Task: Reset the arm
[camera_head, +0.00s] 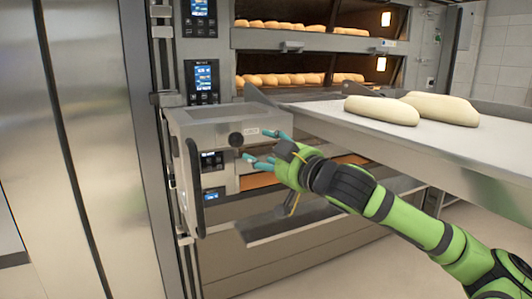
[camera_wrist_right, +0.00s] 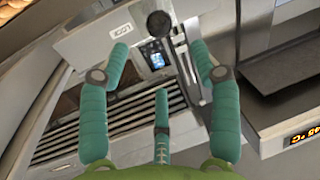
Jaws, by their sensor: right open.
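My right gripper (camera_head: 263,148) is at the end of the green arm that comes in from the right. Its teal fingers are spread open and empty, in front of a steel box unit (camera_head: 215,122) on the oven front. In the right wrist view the open fingers (camera_wrist_right: 160,75) frame a round black knob (camera_wrist_right: 159,24) and a small lit display (camera_wrist_right: 153,58) beyond the fingertips. Nothing lies between the fingers. I cannot tell the exact gap to the box. My left gripper is not in view.
Deck ovens with bread loaves (camera_head: 280,80) on two levels stand behind. A steel table (camera_head: 460,150) with pale dough loaves (camera_head: 382,110) stands at the right, close above my right arm. A flat metal shelf (camera_head: 290,222) juts out below the gripper. Floor is open at lower right.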

